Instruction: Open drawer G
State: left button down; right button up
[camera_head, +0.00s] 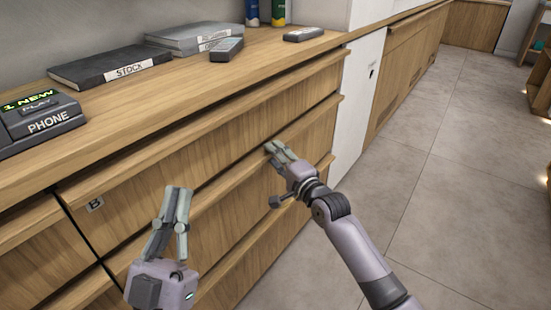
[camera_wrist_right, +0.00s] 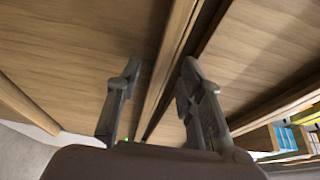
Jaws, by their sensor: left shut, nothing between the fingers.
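Wooden drawer fronts (camera_head: 230,135) with long protruding lips line the counter in the head view. I cannot read a G label on any of them, so I cannot tell which is drawer G. My right gripper (camera_head: 278,152) is at a drawer lip near the right end of the counter. In the right wrist view its fingers (camera_wrist_right: 157,85) are apart, with a wooden lip (camera_wrist_right: 166,70) running between them. I cannot tell whether they touch it. My left gripper (camera_head: 178,190) is shut and empty, pointing up in front of the drawers.
A label B (camera_head: 95,204) marks a drawer at the left. On the countertop are a phone (camera_head: 40,120), a black STOCK binder (camera_head: 108,68), a grey binder (camera_head: 190,38) and small devices. A white panel (camera_head: 358,105) stands right of the drawers. The tiled floor (camera_head: 460,180) is clear.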

jog(key=shift+w+a, duration=0.1)
jog(key=shift+w, duration=0.1)
grip_shut()
dwell(0.5)
dwell(0.4)
